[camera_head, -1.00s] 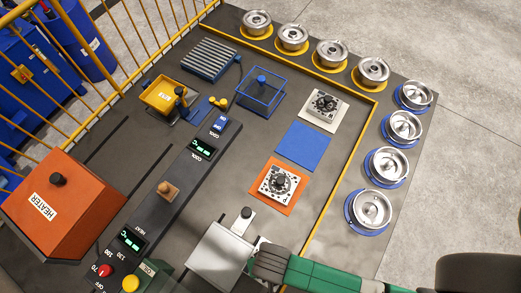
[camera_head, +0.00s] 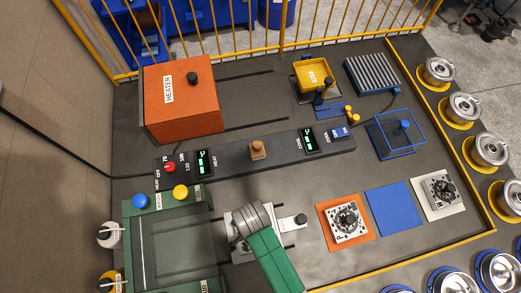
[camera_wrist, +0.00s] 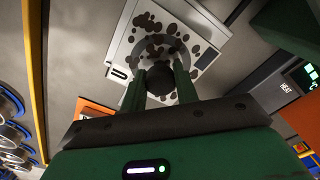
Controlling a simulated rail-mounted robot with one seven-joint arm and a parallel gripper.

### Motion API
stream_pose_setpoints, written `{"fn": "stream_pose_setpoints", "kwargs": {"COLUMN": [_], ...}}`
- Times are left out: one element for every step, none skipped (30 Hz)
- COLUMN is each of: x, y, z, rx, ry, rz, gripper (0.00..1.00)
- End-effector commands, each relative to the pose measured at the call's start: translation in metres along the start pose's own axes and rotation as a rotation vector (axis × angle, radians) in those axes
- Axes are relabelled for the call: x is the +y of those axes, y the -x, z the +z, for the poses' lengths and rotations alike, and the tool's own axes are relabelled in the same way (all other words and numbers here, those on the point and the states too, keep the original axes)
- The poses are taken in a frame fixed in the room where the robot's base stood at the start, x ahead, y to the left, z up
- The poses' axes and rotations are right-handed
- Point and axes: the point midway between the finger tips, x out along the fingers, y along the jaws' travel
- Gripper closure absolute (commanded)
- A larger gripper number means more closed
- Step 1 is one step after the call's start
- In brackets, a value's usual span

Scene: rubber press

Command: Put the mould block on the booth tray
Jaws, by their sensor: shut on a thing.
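The held mould block (camera_wrist: 152,47) is pale with dark blotches and a round dark knob (camera_wrist: 160,78). In the wrist view my gripper (camera_wrist: 159,74) has its two green fingers closed on either side of that knob. In the head view my grey and green wrist hides most of the block.
Other patterned blocks sit on an orange mat (camera_head: 327,212) and a cream mat (camera_head: 425,204), with an empty blue mat (camera_head: 394,210) between them. A dark control console (camera_head: 230,160) and the orange heater (camera_head: 182,105) lie behind. Metal wheels (camera_head: 490,145) line the right edge.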

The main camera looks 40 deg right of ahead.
Motion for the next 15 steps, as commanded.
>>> {"fn": "stream_pose_setpoints", "kwargs": {"x": [-0.003,-0.005,-0.009,-0.009,-0.008,-0.008,-0.008,-0.008,-0.008,-0.008,-0.008,-0.008,-0.008,-0.008,-0.008], "y": [0.001,0.001,0.001,-0.003,-0.008,-0.013,-0.016,-0.02,-0.025,-0.027,-0.03,-0.033,-0.034,-0.034,-0.035], "z": [-0.001,-0.002,-0.004,-0.004,-0.004,-0.003,-0.004,-0.003,-0.003,-0.004,-0.003,-0.003,-0.003,-0.004,-0.004], "rx": [0.001,0.001,0.002,0.001,0.0,0.0,0.0,0.0,0.0,0.001,0.0,0.0,0.001,0.001,0.001], "ry": [0.0,0.0,0.0,0.0,0.0,0.0,0.0,0.0,0.0,0.0,0.0,0.0,0.0,0.0,0.0], "rz": [-0.002,-0.002,-0.003,-0.002,0.0,0.0,-0.001,0.0,0.0,-0.001,-0.001,0.0,-0.001,-0.002,-0.002], "gripper": [1.0,1.0,1.0,1.0,1.0,1.0,1.0,1.0,1.0,1.0,1.0,1.0,1.0,1.0,1.0]}}
